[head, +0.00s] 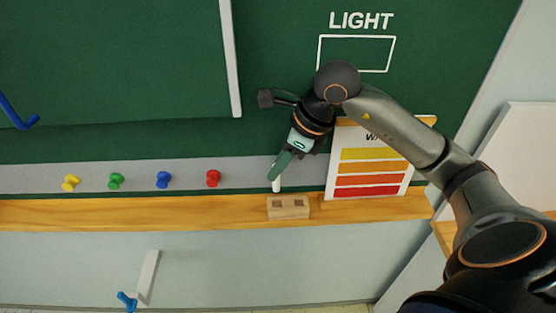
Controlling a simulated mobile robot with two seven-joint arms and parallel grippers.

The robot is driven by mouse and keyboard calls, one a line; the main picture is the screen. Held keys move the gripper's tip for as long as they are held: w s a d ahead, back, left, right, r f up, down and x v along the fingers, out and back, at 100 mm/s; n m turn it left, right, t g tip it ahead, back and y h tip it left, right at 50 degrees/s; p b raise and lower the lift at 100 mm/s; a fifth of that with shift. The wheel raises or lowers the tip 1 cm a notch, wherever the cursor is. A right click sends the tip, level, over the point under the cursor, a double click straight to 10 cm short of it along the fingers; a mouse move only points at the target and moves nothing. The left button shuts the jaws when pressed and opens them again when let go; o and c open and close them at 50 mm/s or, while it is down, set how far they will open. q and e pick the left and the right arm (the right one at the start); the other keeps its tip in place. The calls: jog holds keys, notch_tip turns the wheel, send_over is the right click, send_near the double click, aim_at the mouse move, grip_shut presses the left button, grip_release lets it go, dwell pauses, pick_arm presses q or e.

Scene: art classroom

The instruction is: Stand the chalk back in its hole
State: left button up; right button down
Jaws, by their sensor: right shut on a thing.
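My right gripper (275,176) reaches down from the upper right in front of the green board and is shut on the white chalk (277,186). The chalk's lower end shows below the fingertips, pointing down and roughly upright. Its upper part is hidden by the fingers. A small wooden block (288,212) with two dark square holes sits on the wooden ledge just below the chalk. The chalk is above the left hole in the picture. I cannot tell whether its tip is over the hole or behind it. My left gripper is not in view.
A colour chart card (370,168) stands on the wooden ledge (150,213), close to the right of the gripper. Yellow, green, blue and red pegs (213,178) line the grey strip to the left. A blue hook (18,115) is at the far left.

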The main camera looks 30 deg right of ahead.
aim_at(278, 190)
jog(key=shift+f+b, duration=1.6)
jog(key=shift+f, duration=0.85)
jog(key=shift+f+b, duration=0.95)
jog(key=shift+b, duration=0.05)
jog(key=c, duration=0.8)
grip_release()
jog(key=shift+o, duration=0.2)
jog(key=shift+o, duration=1.2)
